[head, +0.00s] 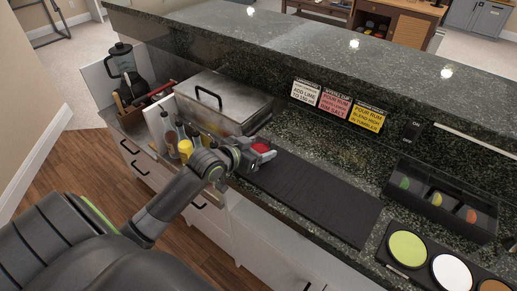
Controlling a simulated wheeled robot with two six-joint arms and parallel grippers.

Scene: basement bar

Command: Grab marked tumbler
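I cannot make out a marked tumbler in the head view. My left gripper (258,157) is above the left end of the black bar mat (315,195), in front of the metal bin. Something red (262,148) shows at its fingertips; I cannot tell whether it is a held object or part of the gripper. Whether the fingers are open or shut is unclear. My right gripper is not in view.
A lidded metal bin (222,100), several bottles (170,140) and a blender (127,72) stand at the left. Three cards, white (305,91), red (335,103) and yellow (368,116), hang on the raised ledge. A garnish tray (468,226) and coloured discs (408,248) are at right.

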